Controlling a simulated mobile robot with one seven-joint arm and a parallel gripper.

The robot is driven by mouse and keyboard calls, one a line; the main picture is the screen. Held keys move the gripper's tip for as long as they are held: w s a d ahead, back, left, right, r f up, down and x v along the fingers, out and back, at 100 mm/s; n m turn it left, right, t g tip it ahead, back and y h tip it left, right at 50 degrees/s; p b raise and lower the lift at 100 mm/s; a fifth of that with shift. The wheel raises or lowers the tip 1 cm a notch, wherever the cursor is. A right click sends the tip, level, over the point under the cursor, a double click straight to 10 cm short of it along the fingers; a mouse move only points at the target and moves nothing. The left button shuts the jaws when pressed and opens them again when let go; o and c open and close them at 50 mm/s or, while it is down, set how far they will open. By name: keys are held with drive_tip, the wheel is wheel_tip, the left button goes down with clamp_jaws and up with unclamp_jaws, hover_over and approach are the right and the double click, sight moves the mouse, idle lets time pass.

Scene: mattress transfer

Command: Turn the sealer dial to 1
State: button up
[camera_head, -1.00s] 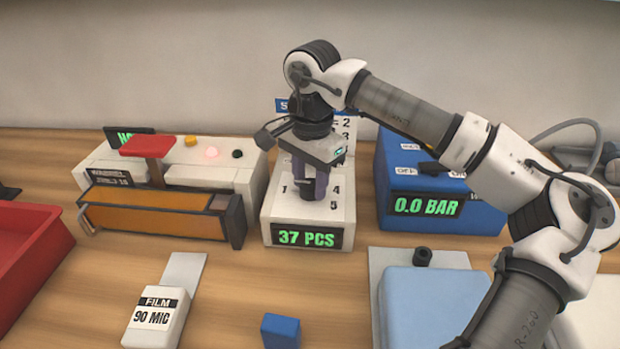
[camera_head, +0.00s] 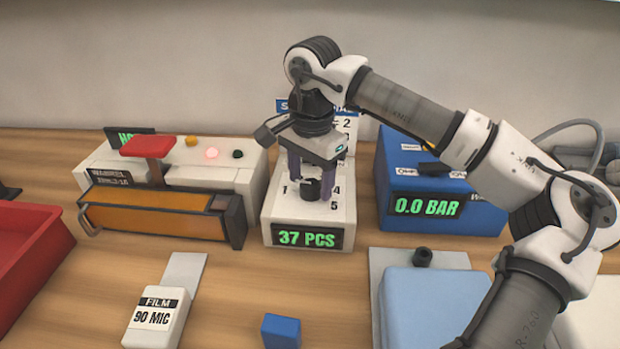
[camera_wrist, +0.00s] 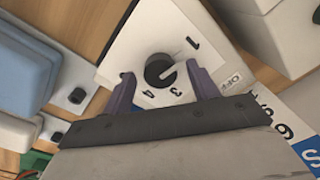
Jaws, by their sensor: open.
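The black round dial (camera_head: 311,189) sits on top of a white box (camera_head: 268,222) with printed numbers around it and a green "37 PCS" display on its front. My gripper (camera_head: 311,177) hangs over the dial from above, its two purple fingers open and spread on either side of it. In the wrist view the dial (camera_wrist: 160,70) lies between and slightly beyond the fingertips (camera_wrist: 164,79), with clear gaps. A pale mark on the dial's face shows there, with the numbers 1, 3 and 4 around it. Which number it marks is hard to tell.
Left stands a sealer (camera_head: 190,215) with a red lever top and an orange roller. Right is a blue box (camera_head: 425,222) reading 0.0 BAR. A numbered card (camera_head: 346,122) stands behind the dial box. In front are a film pack (camera_head: 157,318) and a small blue block (camera_head: 281,331).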

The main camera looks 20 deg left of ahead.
sight(311, 185)
wheel_tip(311, 185, up, 13)
drive_tip(key=shift+d, duration=0.15)
drive_tip(key=shift+r, duration=0.15)
idle(0.4)
